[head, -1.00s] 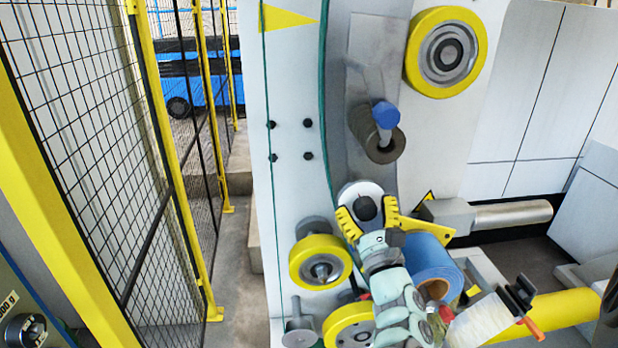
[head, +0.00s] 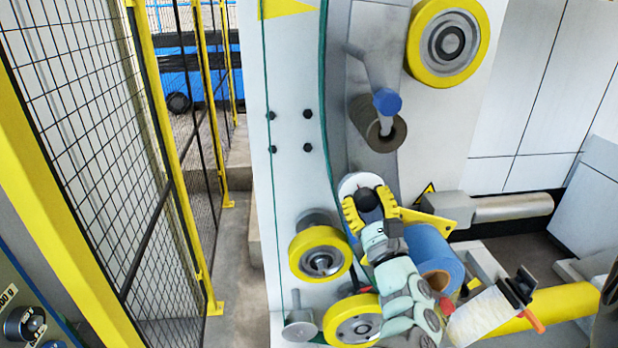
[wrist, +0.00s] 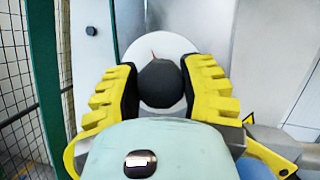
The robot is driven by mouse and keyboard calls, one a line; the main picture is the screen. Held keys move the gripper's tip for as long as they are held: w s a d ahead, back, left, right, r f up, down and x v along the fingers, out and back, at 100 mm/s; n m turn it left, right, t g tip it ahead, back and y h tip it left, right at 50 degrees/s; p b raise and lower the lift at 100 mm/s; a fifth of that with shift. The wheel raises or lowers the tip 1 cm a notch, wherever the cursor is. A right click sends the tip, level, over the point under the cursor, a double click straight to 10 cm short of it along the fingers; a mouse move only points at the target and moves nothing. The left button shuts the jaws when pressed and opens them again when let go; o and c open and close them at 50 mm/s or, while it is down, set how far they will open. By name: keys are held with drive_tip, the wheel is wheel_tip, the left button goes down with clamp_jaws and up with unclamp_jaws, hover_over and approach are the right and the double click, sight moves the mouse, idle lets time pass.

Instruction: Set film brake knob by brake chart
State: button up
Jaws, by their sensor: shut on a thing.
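The black round knob (wrist: 160,84) sits in front of a white disc dial (wrist: 158,48) with a thin red mark near its top. It also shows in the head view (head: 367,200), low on the white machine panel. My gripper (head: 370,205) has its two yellow-ridged fingers closed on the knob's left and right sides. In the wrist view my gripper (wrist: 160,92) covers the lower part of the dial. Any scale on the dial is too small to read. I cannot make out a brake chart in either view.
A blue roll (head: 432,255) and a yellow bracket (head: 428,222) lie close right of my gripper. Yellow rollers (head: 320,254) stand at lower left of it. A blue-tipped crank (head: 387,101) is above. A mesh fence (head: 90,120) runs on the left.

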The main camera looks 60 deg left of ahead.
drive_tip(key=n+g+b, duration=0.1)
drive_tip(key=n, duration=0.1)
drive_tip(key=n+g+b, duration=0.1)
drive_tip(key=n, duration=0.2)
drive_tip(key=shift+f+n+g, duration=0.2)
drive_tip(key=shift+n+g, duration=0.1)
drive_tip(key=shift+g, duration=0.1)
drive_tip(key=shift+n+g+b, duration=0.55)
drive_tip(key=shift+n+g, duration=0.25)
drive_tip(key=shift+n, duration=1.1)
drive_tip(key=shift+a+n+h, duration=0.1)
drive_tip(key=shift+n+h, duration=0.2)
drive_tip(key=o, duration=1.2)
drive_tip(key=shift+r, duration=0.1)
drive_tip(key=shift+v, duration=6.05)
